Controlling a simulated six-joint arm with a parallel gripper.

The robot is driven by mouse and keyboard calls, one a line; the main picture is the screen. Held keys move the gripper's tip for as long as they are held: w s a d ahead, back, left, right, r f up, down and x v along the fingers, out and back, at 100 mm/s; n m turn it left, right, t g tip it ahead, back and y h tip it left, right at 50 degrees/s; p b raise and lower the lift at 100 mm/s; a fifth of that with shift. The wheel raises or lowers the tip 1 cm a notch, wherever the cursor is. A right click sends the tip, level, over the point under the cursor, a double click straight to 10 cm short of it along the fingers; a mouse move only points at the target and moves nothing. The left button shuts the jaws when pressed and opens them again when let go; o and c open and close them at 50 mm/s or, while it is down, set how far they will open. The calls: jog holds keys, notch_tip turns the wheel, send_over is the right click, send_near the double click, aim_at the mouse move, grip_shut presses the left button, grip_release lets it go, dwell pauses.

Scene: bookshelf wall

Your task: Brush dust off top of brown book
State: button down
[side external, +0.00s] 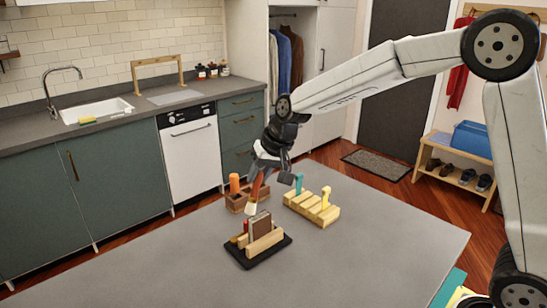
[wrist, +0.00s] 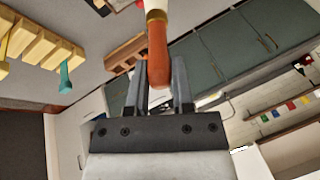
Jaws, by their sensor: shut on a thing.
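My gripper (side external: 262,172) is shut on a brush with a red-brown handle (wrist: 157,62), a gold ferrule (wrist: 156,16) and pale bristles. In the side view the brush (side external: 252,208) points down, its bristles close to the upper left of the brown book (side external: 262,223). I cannot tell whether they touch it. The brown book stands upright in a small wooden holder (side external: 265,244) on a black base, with a red item beside it. Dust on its top is too small to make out.
A brown wooden block (side external: 237,205) with an orange-handled tool (side external: 234,184) stands behind the books. A light wooden rack (side external: 312,208) with teal and yellow tools stands to the right. The grey tabletop (side external: 370,255) is clear at the front and right.

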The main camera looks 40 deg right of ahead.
jog(key=shift+f, duration=0.8)
dwell(0.6)
jog(key=shift+d, duration=0.15)
jog(key=shift+s+d+r, duration=0.1)
jog(key=shift+d, duration=2.05)
jog(key=shift+a, duration=0.15)
jog(key=shift+a+f, duration=0.15)
jog(key=shift+a, duration=0.95)
jog(key=shift+a+f, duration=0.1)
jog(key=shift+a, duration=1)
jog(key=shift+d, duration=0.1)
jog(key=shift+s+d+r, duration=0.1)
jog(key=shift+s+d, duration=0.05)
jog(key=shift+d, duration=0.6)
jog(key=shift+s+d+r, duration=0.1)
jog(key=shift+s+d, duration=0.1)
jog(key=shift+d, duration=0.55)
jog(key=shift+s+d, duration=0.15)
jog(key=shift+d, duration=0.6)
